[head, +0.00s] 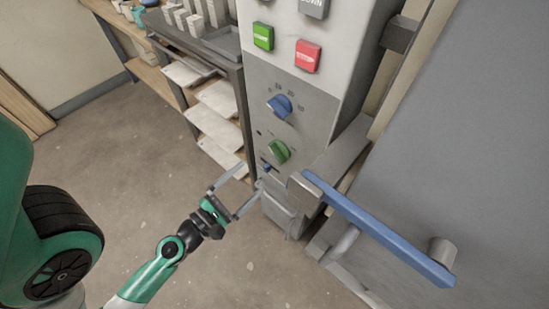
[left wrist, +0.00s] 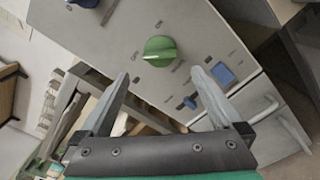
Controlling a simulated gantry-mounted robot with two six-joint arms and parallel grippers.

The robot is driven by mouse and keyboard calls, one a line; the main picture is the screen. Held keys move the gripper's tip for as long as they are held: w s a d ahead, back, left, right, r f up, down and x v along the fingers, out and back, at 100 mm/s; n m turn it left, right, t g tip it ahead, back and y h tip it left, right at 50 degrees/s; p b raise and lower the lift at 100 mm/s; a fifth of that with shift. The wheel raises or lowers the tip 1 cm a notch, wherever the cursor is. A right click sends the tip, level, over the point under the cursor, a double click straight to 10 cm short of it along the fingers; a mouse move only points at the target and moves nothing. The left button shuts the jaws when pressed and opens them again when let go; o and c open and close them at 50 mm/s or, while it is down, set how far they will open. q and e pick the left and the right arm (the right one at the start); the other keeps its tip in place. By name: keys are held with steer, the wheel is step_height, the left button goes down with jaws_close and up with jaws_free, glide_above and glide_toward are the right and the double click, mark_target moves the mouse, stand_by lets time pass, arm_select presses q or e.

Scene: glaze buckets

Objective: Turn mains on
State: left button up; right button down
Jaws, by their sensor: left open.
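The grey control panel (head: 300,85) carries a blue dial (head: 280,106), a green knob (head: 279,152) below it and a small blue switch (head: 266,168) lower down. I cannot read which control is marked mains. In the left wrist view the green knob (left wrist: 160,51) lies just beyond the fingertips, centred between them. The small blue switch (left wrist: 190,102) and a square blue part (left wrist: 223,73) show near the right finger. My left gripper (head: 250,179) is open and empty, in front of the panel's lower part. My right gripper is not in view.
A green button (head: 263,36) and a red button (head: 307,55) sit higher on the panel. A blue door handle (head: 375,228) juts out to the right. A rack with pale shelves (head: 215,110) stands left. The floor (head: 110,150) is clear.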

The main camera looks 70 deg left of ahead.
mark_target(276, 155)
arm_select(q)
steer(key=p+x, duration=0.2)
steer(key=x, duration=0.3)
steer(key=p+x, duration=0.2)
steer(key=x, duration=0.3)
steer(key=shift+w+r+p, duration=0.1)
steer(key=shift+r+p, duration=0.1)
steer(key=shift+p, duration=0.1)
steer(key=shift+w+a+f, duration=0.1)
steer(key=shift+w+a, duration=0.05)
steer(key=shift+w, duration=0.15)
steer(key=c, duration=1.1)
